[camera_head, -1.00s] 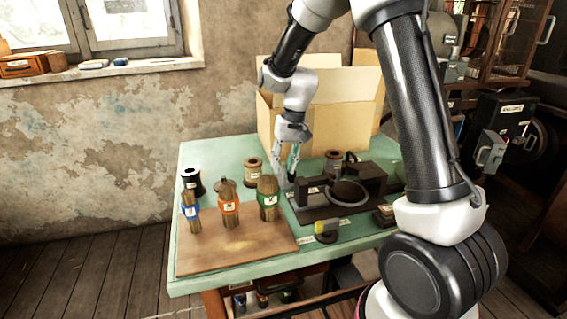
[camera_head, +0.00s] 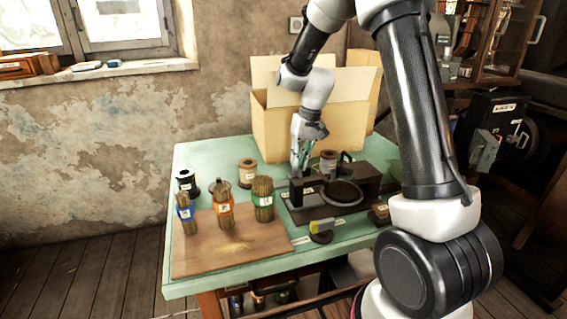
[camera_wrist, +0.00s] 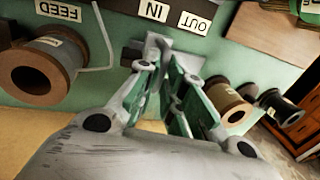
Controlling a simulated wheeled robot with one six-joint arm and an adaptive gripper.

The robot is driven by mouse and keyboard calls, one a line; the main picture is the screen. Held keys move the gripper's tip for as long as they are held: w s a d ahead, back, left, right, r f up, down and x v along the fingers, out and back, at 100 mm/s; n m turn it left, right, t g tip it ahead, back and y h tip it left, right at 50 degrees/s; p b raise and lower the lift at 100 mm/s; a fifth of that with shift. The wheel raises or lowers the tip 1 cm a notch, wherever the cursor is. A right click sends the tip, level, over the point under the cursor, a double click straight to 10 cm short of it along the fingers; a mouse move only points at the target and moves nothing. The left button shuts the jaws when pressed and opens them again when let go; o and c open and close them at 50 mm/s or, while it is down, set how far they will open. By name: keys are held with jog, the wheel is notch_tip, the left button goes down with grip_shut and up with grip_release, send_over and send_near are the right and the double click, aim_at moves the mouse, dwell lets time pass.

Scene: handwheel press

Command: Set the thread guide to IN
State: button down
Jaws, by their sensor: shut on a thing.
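The thread guide (camera_wrist: 157,48) shows in the wrist view as a small grey metal piece by the dark block. The white IN label (camera_wrist: 153,11) is above it, and the OUT label (camera_wrist: 192,22) is to the right; both read upside down. My gripper (camera_wrist: 163,70) is shut on the guide, its fingers partly hiding it. In the head view my gripper (camera_head: 300,172) points down at the left end of the dark press (camera_head: 322,208) on the green table. The guide is too small and covered to make out there.
The FEED spool (camera_wrist: 38,72) and a bent wire (camera_wrist: 100,45) are left of my fingers in the wrist view. Several bundles and spools stand left of the press, some on a wooden board (camera_head: 205,258). A cardboard box (camera_head: 345,125) is behind.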

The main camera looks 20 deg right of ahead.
jog(key=shift+d, duration=0.9)
jog(key=c, duration=1.5)
grip_release()
jog(key=shift+d, duration=0.15)
jog(key=r, duration=0.4)
jog(key=d+r, duration=0.1)
jog(key=r, duration=0.3)
jog(key=d+r, duration=0.1)
jog(key=r, duration=0.2)
jog(key=shift+d+r, duration=0.1)
jog(key=shift+r, duration=0.3)
